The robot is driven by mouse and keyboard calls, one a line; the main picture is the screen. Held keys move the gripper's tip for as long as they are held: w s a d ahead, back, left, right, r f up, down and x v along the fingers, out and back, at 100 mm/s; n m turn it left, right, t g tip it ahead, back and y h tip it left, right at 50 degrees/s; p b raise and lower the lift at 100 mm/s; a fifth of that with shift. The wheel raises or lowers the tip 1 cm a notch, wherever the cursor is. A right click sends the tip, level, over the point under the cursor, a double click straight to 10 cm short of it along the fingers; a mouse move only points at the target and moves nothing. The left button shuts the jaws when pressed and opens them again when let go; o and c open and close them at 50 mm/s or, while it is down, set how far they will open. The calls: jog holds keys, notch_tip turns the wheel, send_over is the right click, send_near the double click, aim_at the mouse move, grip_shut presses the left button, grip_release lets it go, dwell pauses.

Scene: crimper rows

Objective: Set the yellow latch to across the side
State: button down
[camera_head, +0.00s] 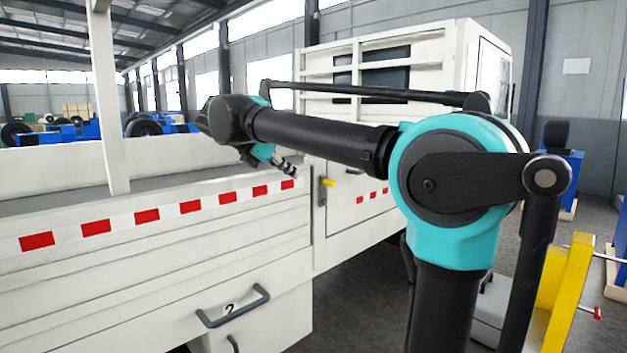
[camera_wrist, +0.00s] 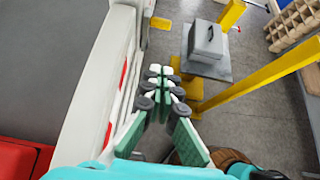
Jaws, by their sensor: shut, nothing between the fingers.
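The yellow latch (camera_head: 328,182) is small in the head view. It sits at a grey upright fitting on the truck's white side, where two side panels meet. Its yellow handle looks about level, pointing right; its exact angle is hard to tell. My gripper (camera_head: 290,170) is left of the latch and a little higher, in front of the red-and-white strip, apart from the latch. In the wrist view my gripper (camera_wrist: 160,73) has its fingers together with nothing between them. I cannot make out the latch for sure in the wrist view.
A yellow frame (camera_head: 568,290) stands at the right. The wrist view shows a grey box (camera_wrist: 207,42) on a stand and open floor beside the truck.

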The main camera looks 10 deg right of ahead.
aim_at(323, 180)
jog(key=x, duration=0.4)
jog(key=r+x, duration=0.1)
jog(key=x, duration=0.2)
jog(key=d+x, duration=0.1)
jog(key=x, duration=0.3)
jog(key=shift+w+d, duration=0.2)
jog(key=shift+w, duration=0.2)
jog(key=shift+w+d+r, duration=0.15)
jog(key=shift+w+d, duration=0.25)
jog(key=shift+d, duration=0.05)
jog(key=shift+w+d+r+y, duration=0.1)
jog(key=shift+d+r+y, duration=0.1)
jog(key=shift+y, duration=0.1)
